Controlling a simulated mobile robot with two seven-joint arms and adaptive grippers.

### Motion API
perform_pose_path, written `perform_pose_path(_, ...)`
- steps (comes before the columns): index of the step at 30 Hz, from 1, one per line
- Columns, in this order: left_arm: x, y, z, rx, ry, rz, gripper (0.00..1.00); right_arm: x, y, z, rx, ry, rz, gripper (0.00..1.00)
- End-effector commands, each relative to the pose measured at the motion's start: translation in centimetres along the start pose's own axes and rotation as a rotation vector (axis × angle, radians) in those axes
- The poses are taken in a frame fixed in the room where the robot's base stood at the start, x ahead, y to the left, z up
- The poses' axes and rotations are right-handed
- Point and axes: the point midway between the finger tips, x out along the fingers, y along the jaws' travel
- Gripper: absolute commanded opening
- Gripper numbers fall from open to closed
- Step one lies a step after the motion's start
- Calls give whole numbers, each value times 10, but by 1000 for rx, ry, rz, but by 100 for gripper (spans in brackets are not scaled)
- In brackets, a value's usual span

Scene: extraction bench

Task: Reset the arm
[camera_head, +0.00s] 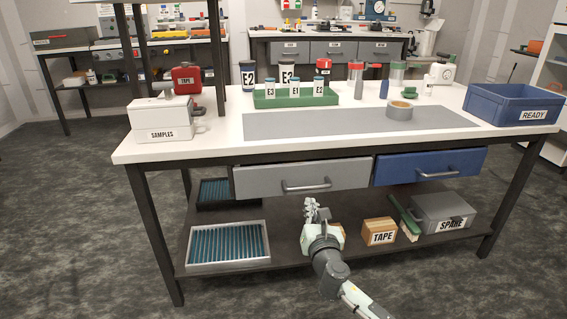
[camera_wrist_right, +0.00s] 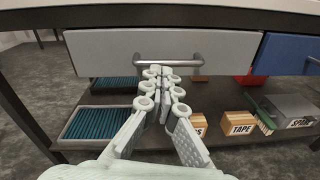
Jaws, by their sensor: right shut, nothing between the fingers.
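My right gripper (camera_head: 311,204) is in front of the bench, its arm coming up from the bottom of the head view. Its fingers are together and hold nothing. In the right wrist view, the fingertips (camera_wrist_right: 160,73) point at the grey drawer (camera_wrist_right: 110,52), just below its bar handle (camera_wrist_right: 168,58). In the head view they appear a little below the handle (camera_head: 306,186) of the grey drawer (camera_head: 270,179); I cannot tell how far in front. My left gripper is not in view.
The bench top (camera_head: 215,146) carries a samples box (camera_head: 162,118), a green rack (camera_head: 300,98), a tape roll (camera_head: 400,110) and a blue READY crate (camera_head: 510,104). A blue drawer (camera_head: 430,165) is beside the grey one. The lower shelf holds trays (camera_head: 228,245) and boxes (camera_head: 379,231).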

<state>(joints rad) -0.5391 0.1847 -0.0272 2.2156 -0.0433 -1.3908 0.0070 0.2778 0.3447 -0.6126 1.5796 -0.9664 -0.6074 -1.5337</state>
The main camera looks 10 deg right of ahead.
Motion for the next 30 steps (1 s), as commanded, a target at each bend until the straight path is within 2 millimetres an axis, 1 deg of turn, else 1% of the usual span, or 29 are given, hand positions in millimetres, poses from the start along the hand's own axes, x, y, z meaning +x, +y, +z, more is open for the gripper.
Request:
perform_pose_path(1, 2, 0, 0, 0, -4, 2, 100, -14, -15, -16, 145, 43, -54, 0)
perform_pose_path(2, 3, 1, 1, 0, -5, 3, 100, -22, -26, -26, 256, 69, -98, 0)
perform_pose_path(3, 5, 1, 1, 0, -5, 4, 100, -37, -42, -42, 418, 104, -167, 0)
perform_pose_path(5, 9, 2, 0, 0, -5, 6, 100, -63, -68, -67, 675, 150, -290, 0)
perform_pose_path(6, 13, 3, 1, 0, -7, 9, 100, -83, -84, -85, 846, 172, -382, 0)
perform_pose_path(8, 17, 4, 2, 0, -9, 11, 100, -115, -106, -110, 1086, 190, -525, 0)
perform_pose_path(9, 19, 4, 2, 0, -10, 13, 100, -138, -119, -126, 1237, 193, -625, 0)
perform_pose_path(11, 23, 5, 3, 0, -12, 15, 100, -174, -136, -148, 1450, 182, -783, 0)
perform_pose_path(12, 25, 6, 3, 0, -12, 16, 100, -199, -146, -162, 1581, 164, -889, 0)
perform_pose_path(13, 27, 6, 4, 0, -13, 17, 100, -218, -151, -171, 1673, 147, -970, 0)
perform_pose_path(14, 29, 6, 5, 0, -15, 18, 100, -237, -157, -179, 1757, 125, -1050, 0)
perform_pose_path(15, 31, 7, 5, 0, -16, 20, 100, -260, -162, -188, 1859, 91, -1151, 0)
perform_pose_path(18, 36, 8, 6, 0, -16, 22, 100, -311, -171, -204, 2053, -5, -1373, 0)
perform_pose_path(21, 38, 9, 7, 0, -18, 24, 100, -344, -174, -212, 2168, -91, -1526, 0)
perform_pose_path(24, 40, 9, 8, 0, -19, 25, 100, -362, -175, -216, 2223, -142, -1607, 0)
perform_pose_path(30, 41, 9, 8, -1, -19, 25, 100, -364, -175, -216, 2231, -152, -1619, 0)
